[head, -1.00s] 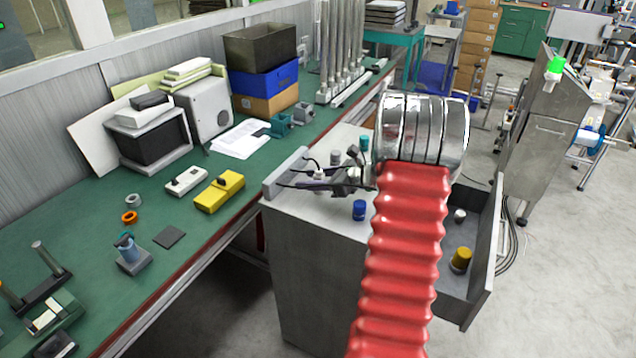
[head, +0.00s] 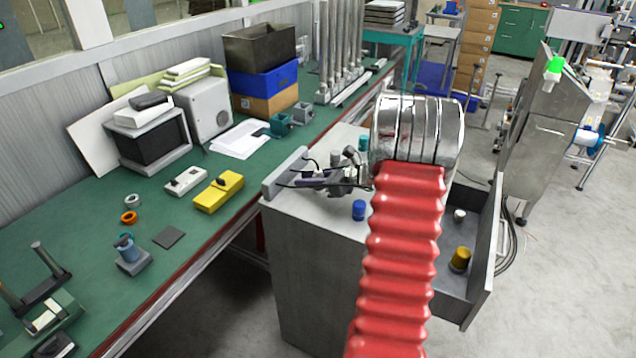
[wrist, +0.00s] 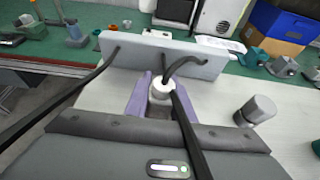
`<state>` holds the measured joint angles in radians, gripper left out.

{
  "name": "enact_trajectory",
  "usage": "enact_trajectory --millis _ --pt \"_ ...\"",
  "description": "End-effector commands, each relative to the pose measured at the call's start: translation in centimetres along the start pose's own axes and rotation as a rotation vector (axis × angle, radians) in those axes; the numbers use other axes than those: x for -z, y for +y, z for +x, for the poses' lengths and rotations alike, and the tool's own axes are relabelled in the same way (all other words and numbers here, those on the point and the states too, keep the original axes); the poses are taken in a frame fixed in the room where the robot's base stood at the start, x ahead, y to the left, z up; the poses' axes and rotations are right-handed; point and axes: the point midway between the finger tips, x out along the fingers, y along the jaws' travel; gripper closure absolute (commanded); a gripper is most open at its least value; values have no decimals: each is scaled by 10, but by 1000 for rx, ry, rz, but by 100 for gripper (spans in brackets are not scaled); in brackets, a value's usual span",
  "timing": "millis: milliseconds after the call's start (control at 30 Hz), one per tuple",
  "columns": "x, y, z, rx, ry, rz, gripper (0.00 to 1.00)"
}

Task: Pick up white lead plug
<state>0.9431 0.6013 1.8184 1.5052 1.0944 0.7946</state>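The white lead plug (wrist: 163,88) shows in the wrist view as a short white cylinder with a dark cable curving from its top. My gripper (wrist: 166,98) has its two purple fingers apart, one on each side of the plug. The fingers are close to the plug's sides; I see no clear contact, and the cable partly covers the right finger. In the head view my gripper (head: 345,180) is small among dark leads on top of the grey cabinet (head: 318,230), and my arm hides part of that area.
A grey upright panel (wrist: 170,55) with cables entering it stands just behind the plug. A grey cylinder (wrist: 258,110) is to the right. A blue knob-like piece (head: 359,210) sits on the cabinet top. An open drawer (head: 480,300) holds a yellow piece (head: 459,258).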

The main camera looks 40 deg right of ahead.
Motion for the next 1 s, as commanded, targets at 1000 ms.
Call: enact_trajectory --millis 1000 --pt "-54 0 -22 1 -2 -6 100"
